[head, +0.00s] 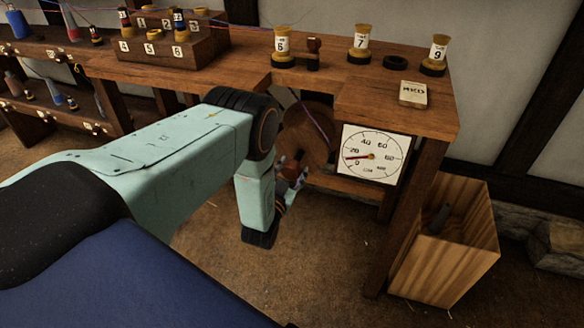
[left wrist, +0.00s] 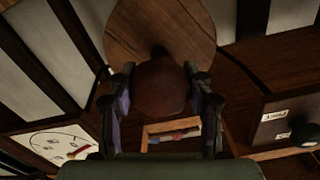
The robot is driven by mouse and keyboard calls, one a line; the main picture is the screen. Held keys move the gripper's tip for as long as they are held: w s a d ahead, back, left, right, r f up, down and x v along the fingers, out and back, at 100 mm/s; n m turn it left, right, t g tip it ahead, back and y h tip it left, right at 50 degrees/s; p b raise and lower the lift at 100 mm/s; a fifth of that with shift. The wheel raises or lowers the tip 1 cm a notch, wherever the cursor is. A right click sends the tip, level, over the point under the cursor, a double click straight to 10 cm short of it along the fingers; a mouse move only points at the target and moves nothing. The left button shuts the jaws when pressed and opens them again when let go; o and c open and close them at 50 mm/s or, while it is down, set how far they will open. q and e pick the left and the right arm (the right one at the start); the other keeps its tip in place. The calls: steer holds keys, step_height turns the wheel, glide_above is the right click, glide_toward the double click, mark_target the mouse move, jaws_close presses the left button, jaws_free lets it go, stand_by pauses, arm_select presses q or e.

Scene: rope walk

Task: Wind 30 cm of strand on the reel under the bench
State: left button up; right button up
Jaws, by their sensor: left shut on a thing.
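The reel (head: 306,132) is a round brown wooden disc under the bench (head: 300,84), partly hidden by my left arm. My left gripper (head: 292,170) is at the reel's lower front. In the left wrist view, the reel's disc (left wrist: 160,32) fills the top. There the fingers of my left gripper (left wrist: 162,88) are shut on a rounded brown knob (left wrist: 162,100) in front of the disc. A thin purple strand (head: 315,118) runs down to the reel. A white dial (head: 385,170) beside it has its red needle between 0 and 20. My right gripper is not in view.
Numbered spools stand on the bench top: 6 (head: 283,48), 7 (head: 359,44) and 9 (head: 436,54). A wooden bin (head: 455,262) stands right of the bench leg (head: 404,225). The floor in front is clear.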

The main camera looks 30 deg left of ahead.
arm_select(q)
steer(key=m, duration=0.3)
steer(key=shift+s+f+m+p, duration=0.1)
steer(key=shift+m+p, duration=0.3)
steer(key=m+p, duration=0.1)
steer(key=m, duration=0.3)
steer(key=shift+m, duration=0.3)
steer(key=m+p, duration=0.1)
steer(key=m, duration=0.3)
steer(key=shift+a, duration=0.1)
steer(key=m, duration=0.5)
steer(key=shift+p, duration=0.3)
steer(key=m, duration=0.3)
steer(key=shift+r+m, duration=0.2)
steer(key=shift+m, duration=0.1)
steer(key=m+p, duration=0.1)
steer(key=m, duration=0.2)
steer(key=shift+r+m, duration=0.1)
steer(key=shift+m, duration=0.2)
steer(key=m, duration=0.6)
steer(key=shift+r+m+p, duration=0.1)
steer(key=shift+m+p, duration=0.2)
